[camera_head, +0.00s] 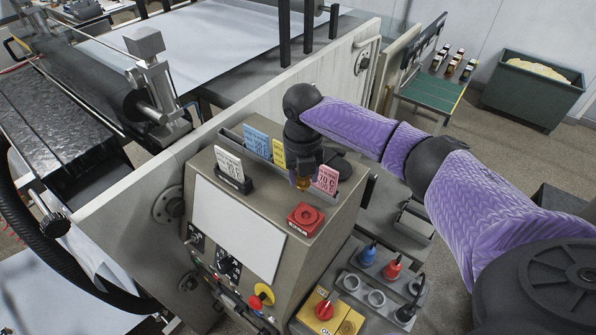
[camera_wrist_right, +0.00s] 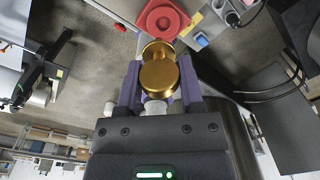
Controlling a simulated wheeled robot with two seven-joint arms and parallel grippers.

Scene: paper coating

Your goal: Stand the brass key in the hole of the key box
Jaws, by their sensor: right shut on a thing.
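My right gripper (camera_head: 303,180) is over the top of the grey console and points down. It is shut on the brass key (camera_wrist_right: 159,75), whose round gold end fills the space between the fingers in the wrist view. Only a small gold bit of the key (camera_head: 303,184) shows under the gripper in the head view. A red box with a round ring (camera_head: 306,217) sits on the console top, just in front of the gripper; it looks like the key box. It also shows in the wrist view (camera_wrist_right: 162,20), past the key. The key appears apart from it. My left gripper is out of view.
Upright cards stand in a rack behind the gripper, among them a blue card (camera_head: 257,140). A pink card (camera_head: 327,179) is close to its right, a white card (camera_head: 230,166) to the left. A yellow box with a red knob (camera_head: 324,310) is lower down.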

